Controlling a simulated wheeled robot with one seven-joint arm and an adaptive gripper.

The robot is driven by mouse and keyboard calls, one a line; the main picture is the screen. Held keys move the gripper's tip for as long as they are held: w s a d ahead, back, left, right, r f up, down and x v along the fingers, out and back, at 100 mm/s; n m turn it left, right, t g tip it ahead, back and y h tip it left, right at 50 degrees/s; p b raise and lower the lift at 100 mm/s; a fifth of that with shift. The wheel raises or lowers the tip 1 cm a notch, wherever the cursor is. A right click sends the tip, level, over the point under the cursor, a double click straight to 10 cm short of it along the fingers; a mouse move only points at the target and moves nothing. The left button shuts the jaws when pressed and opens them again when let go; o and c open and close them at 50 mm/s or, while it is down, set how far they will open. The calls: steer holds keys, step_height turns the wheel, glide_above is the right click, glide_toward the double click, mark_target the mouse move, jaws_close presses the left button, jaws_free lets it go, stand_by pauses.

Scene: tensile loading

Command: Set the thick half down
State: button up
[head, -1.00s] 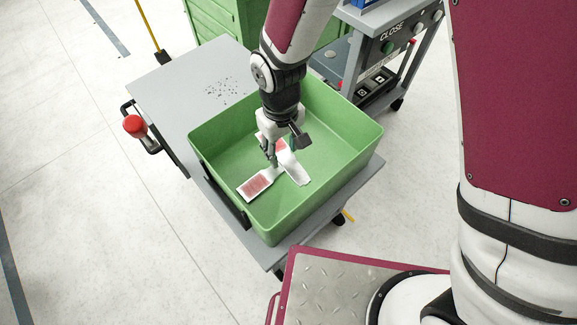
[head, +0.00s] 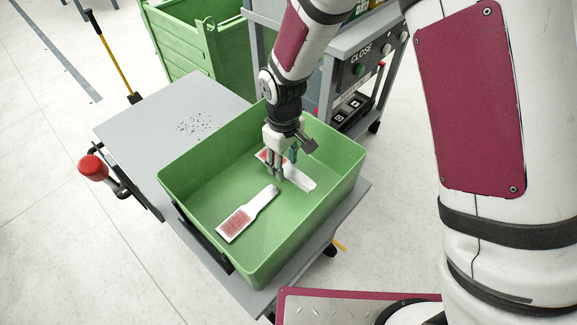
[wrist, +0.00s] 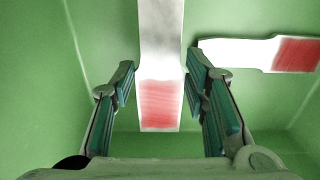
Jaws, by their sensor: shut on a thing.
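Two flat white specimen halves with red ends are in the green tray. My gripper (head: 280,158) reaches down into the tray and is shut on the farther half (head: 300,181), whose red end lies back left. In the wrist view this held half (wrist: 161,60) runs between the fingers (wrist: 160,90), its red end toward the bottom. Whether it touches the tray floor I cannot tell. The other half (head: 247,213) lies flat nearer the front, its red end toward the lower left. It also shows in the wrist view (wrist: 255,53). Which half is thicker is not clear.
The green tray (head: 318,208) has raised walls on all sides and stands on a grey cart (head: 150,120). Bare tray floor lies around both halves. A grey stand with a CLOSE panel (head: 362,54) and a green bin (head: 205,50) are behind.

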mark_target(289, 162)
steer(key=shift+w+d, duration=0.25)
steer(key=shift+w, duration=0.15)
steer(key=shift+w+d+f+b, duration=0.15)
steer(key=shift+f+b, duration=0.1)
steer(key=shift+f, duration=0.35)
steer(key=shift+w+f+b, duration=0.15)
steer(key=shift+f+b, duration=0.1)
steer(key=shift+f, duration=0.35)
steer(key=shift+w+d+f+b, duration=0.15)
steer(key=shift+f+b, duration=0.1)
steer(key=shift+f, duration=0.35)
steer(key=shift+f, duration=0.1)
steer(key=o, duration=1.3)
steer(key=shift+f, duration=0.1)
steer(key=shift+c, duration=0.2)
step_height(289, 162, up, 12)
steer(key=p, duration=0.3)
steer(key=shift+r, duration=0.2)
